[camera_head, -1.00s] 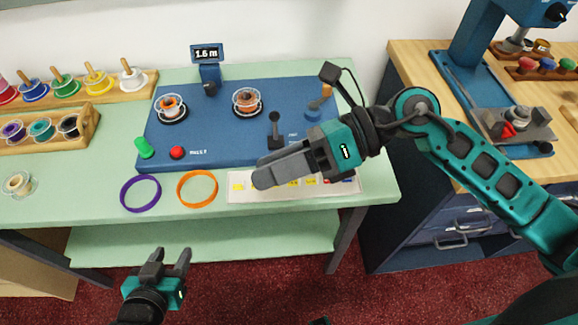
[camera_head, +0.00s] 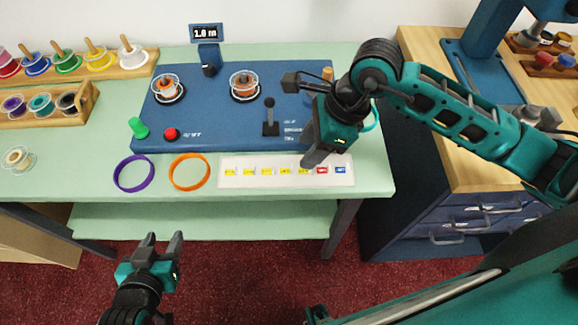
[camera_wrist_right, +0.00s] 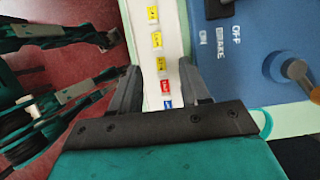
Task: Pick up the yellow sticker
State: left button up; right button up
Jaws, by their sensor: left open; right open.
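Several yellow stickers (camera_head: 267,171) lie in a row on a white strip (camera_head: 270,182) along the counter's front edge, with one red sticker (camera_head: 322,170) and one blue sticker (camera_head: 340,170) at the right end. In the right wrist view, yellow stickers (camera_wrist_right: 157,40) run away from me between the fingers. My right gripper (camera_head: 316,160) points down over the right part of the strip, open and empty. In its wrist view the red sticker (camera_wrist_right: 165,86) lies between the fingers (camera_wrist_right: 160,90). My left gripper (camera_head: 163,240) is open and empty in front of the counter, away from the stickers.
A blue machine panel (camera_head: 225,120) with spools, a lever (camera_head: 270,118) and green and red buttons stands behind the strip. A purple ring (camera_head: 117,173) and an orange ring (camera_head: 171,172) lie left of it. Spool racks (camera_head: 60,117) stand at the far left.

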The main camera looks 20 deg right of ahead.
aim_at(296, 171)
jog(key=x, duration=0.5)
jog(key=shift+a+f, duration=0.3)
jog(key=shift+f, duration=0.05)
grip_shut()
